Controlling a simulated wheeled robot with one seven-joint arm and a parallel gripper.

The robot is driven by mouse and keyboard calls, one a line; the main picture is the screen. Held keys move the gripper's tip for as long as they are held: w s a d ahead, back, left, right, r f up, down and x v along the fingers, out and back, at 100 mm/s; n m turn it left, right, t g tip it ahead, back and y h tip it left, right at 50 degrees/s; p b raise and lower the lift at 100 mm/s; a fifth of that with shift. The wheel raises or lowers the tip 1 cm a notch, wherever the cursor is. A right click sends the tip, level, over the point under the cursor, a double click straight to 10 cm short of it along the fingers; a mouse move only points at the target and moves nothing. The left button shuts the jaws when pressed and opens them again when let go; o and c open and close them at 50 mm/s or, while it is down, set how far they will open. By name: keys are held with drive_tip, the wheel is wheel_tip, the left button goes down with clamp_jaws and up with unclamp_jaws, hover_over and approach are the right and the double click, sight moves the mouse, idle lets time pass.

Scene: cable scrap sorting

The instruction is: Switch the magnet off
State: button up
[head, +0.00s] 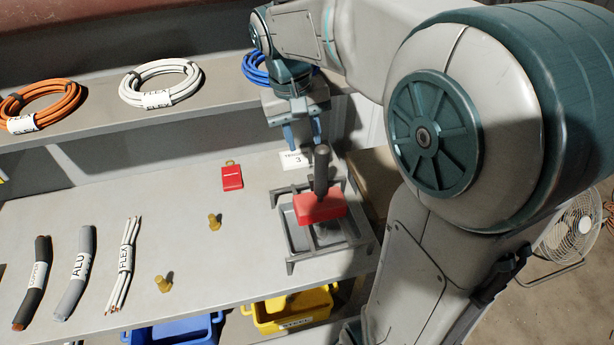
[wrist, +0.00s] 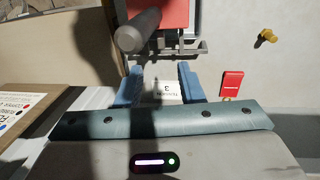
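The magnet is likely the red block (head: 320,207) with a dark upright handle (head: 321,172). It sits on a grey metal frame (head: 291,268) at the right of the bench. In the wrist view the red block (wrist: 175,12) and the grey handle (wrist: 140,32) are at the top, beyond my fingertips. My gripper (head: 305,143) is open and empty, its fingers pointing down behind the handle. In the wrist view my gripper (wrist: 160,70) shows a wide gap between blue fingers. A white card marked 3 (wrist: 169,88) lies below the gap. Nothing touches the handle.
A red tag (head: 232,177) and brass pieces (head: 214,220) lie on the bench (head: 180,205). Several cable bundles, one marked ALU (head: 75,272), lie at left. Coils, including an orange one (head: 45,102), rest on the rear shelf. Blue (head: 175,331) and yellow (head: 292,309) bins stand below the front edge.

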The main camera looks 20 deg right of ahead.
sight(310, 176)
drive_tip(key=f, duration=0.5)
drive_tip(key=d+f, duration=0.1)
drive_tip(key=f, duration=0.4)
drive_tip(key=w+d+f+b, duration=0.1)
drive_tip(key=f, duration=0.4)
drive_tip(key=shift+d, duration=0.1)
drive_tip(key=shift+r, duration=0.1)
clamp_jaws()
